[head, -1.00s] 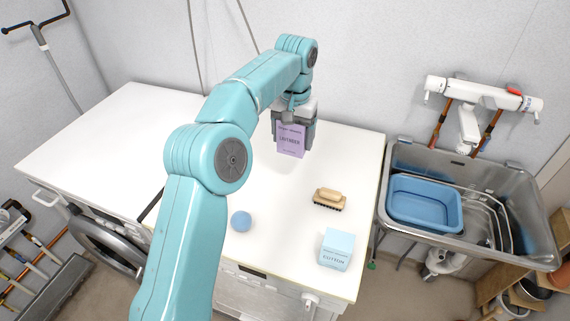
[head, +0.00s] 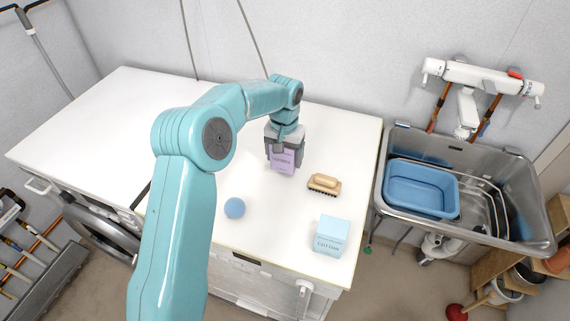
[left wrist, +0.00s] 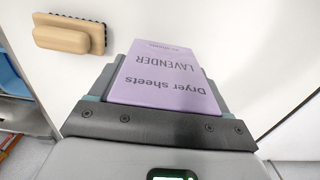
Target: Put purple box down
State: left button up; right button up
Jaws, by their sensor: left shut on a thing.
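The purple box (head: 285,161) is upright in my left gripper (head: 284,152), low over the white worktop (head: 215,140). The left gripper is shut on it from above. In the left wrist view the purple box (left wrist: 165,77) shows its "Dryer sheets LAVENDER" face between the jaws. I cannot tell whether its bottom touches the worktop. My right gripper is not in view.
A wooden brush (head: 324,184) lies right of the box. A light blue cotton box (head: 331,236) and a blue ball (head: 234,208) stand nearer the front edge. A steel sink with a blue basin (head: 420,190) is at the right. The worktop's left side is clear.

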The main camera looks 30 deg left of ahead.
aim_at(285, 166)
pick_arm(q)
notch_tip(285, 166, down, 4)
jog(key=shift+w+d+f, duration=0.1)
jog(key=shift+w+f, duration=0.05)
jog(key=shift+f, duration=0.05)
jog(key=shift+r, duration=0.1)
jog(key=shift+f, duration=0.25)
jog(key=o, duration=1.1)
jog(key=shift+r, duration=0.15)
